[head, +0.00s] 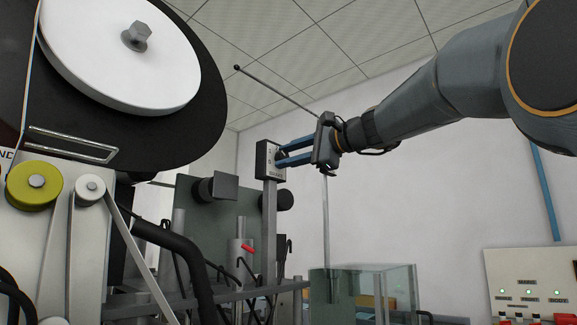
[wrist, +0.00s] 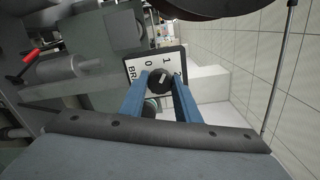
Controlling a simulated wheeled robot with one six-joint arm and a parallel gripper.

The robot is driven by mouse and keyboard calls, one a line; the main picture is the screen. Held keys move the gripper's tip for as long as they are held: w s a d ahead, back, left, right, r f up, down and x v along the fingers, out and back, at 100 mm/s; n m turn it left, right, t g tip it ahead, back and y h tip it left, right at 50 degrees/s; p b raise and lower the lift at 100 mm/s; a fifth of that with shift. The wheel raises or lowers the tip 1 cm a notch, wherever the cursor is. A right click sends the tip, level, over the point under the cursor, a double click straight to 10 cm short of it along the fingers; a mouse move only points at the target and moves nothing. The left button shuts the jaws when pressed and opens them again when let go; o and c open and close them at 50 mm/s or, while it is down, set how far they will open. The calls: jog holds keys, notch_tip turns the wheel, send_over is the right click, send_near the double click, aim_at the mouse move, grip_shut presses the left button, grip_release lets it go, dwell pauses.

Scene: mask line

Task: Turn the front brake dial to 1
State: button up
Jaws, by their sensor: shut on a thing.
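The brake dial is a round black knob (wrist: 159,80) with a light pointer mark, on a white plate (wrist: 134,71) with a dark frame. The plate shows 0, 1, part of a 2 and the letters "BR". My gripper (wrist: 160,84) has its two blue fingers on either side of the knob and is shut on it. The pointer's exact number is hard to tell. In the head view the dial box (head: 264,160) stands on a grey post, and my gripper (head: 280,154) reaches it from the right. The knob is mostly hidden there by the fingers.
A large black disc with a white hub (head: 120,50) fills the upper left. A glass tank (head: 390,290) stands below my arm. A control panel with green lights (head: 530,285) is at the lower right. A thin rod (head: 275,92) passes behind my gripper.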

jog(key=shift+n, duration=0.3)
dwell(0.4)
jog(key=o, duration=1)
jog(key=shift+o, duration=0.2)
jog(key=b+v, duration=0.2)
jog(key=v, duration=0.5)
jog(key=shift+s+d, duration=0.2)
jog(key=shift+d, duration=0.1)
jog(key=shift+f, duration=0.1)
